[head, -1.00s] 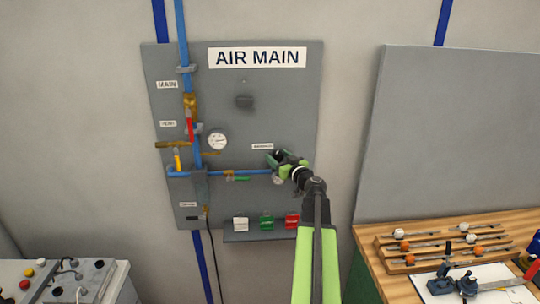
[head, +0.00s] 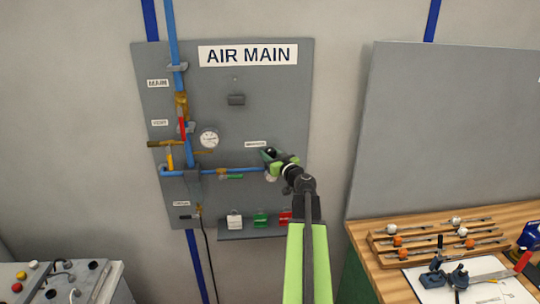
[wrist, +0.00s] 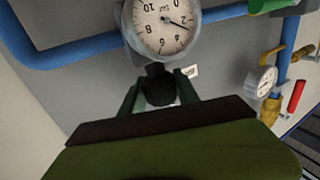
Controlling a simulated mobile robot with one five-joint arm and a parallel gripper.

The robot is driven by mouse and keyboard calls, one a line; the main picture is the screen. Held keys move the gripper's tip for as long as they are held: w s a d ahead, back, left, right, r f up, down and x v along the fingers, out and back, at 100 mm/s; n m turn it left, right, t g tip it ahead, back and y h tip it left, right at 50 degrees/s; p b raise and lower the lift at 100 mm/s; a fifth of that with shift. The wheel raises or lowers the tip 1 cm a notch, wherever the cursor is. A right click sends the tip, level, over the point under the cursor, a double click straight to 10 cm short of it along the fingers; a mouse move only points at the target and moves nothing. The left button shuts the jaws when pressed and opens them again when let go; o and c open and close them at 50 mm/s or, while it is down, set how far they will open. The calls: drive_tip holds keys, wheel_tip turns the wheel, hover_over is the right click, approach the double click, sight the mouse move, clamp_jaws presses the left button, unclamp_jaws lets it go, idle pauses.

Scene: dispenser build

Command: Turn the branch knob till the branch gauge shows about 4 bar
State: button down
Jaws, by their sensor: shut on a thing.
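My gripper (head: 270,155) is at the right side of the grey AIR MAIN panel (head: 265,100), below the small branch label. In the wrist view, the green fingers of my gripper (wrist: 158,90) are shut on the black branch knob (wrist: 156,72), one on each side. The branch gauge (wrist: 163,25) is right beside the knob and appears upside down there. Its needle seems to point between 2 and 4; the exact value is hard to read. In the head view, the gripper and arm hide the knob and most of this gauge.
Another gauge (head: 209,138) sits left of my gripper, near the red-handled valve (head: 182,125). A blue pipe (head: 245,170) with a green-handled valve (head: 230,176) runs to the branch. A shelf with white, green and red items is below. A wooden workbench (head: 390,262) stands right.

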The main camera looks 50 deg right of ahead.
drive_tip(key=m+g+h, duration=0.1)
drive_tip(key=m+h, duration=0.1)
drive_tip(key=h, duration=0.1)
drive_tip(key=shift+a+h, duration=0.15)
drive_tip(key=shift+h, duration=0.15)
drive_tip(key=shift+m+g+h, duration=1.6)
drive_tip(key=shift+m+h, duration=0.1)
drive_tip(key=shift+h, duration=0.2)
drive_tip(key=shift+s, duration=0.1)
drive_tip(key=c, duration=0.9)
unclamp_jaws()
